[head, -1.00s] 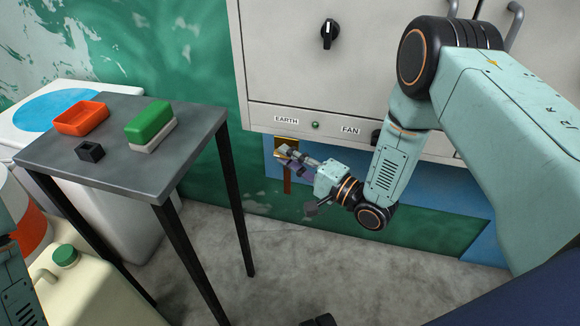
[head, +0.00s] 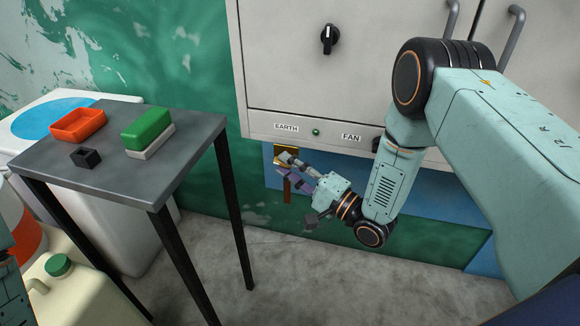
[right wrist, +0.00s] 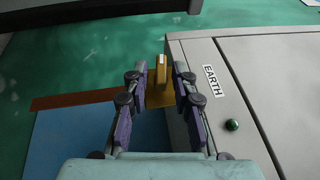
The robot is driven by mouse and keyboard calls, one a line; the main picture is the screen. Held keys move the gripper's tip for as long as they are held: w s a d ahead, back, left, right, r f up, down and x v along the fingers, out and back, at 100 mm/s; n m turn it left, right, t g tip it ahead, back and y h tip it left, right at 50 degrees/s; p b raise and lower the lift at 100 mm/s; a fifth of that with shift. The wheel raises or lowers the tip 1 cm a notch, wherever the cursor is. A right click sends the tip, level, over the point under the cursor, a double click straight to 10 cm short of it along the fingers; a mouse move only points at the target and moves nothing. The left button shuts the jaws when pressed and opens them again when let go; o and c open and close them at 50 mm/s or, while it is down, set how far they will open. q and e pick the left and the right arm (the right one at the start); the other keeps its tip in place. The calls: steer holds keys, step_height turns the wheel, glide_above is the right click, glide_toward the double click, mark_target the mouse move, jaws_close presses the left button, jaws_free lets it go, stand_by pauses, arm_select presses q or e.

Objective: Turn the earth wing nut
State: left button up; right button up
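The brass earth wing nut (right wrist: 160,72) stands up from a brass plate (right wrist: 160,100) below the EARTH label in the right wrist view. The brass plate also shows in the head view (head: 281,148) under the cabinet's lower edge, where the fingers partly hide the nut. My right gripper (right wrist: 160,76) is open, with one fingertip on each side of the nut and small gaps visible. In the head view my right gripper (head: 284,165) is at the brass fitting. My left gripper is out of view.
A grey cabinet (head: 285,60) with a black knob (head: 329,39) and a green light (head: 316,132) stands above the fitting.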

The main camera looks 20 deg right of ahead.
steer(key=shift+o, duration=0.3)
steer(key=v, duration=1.2)
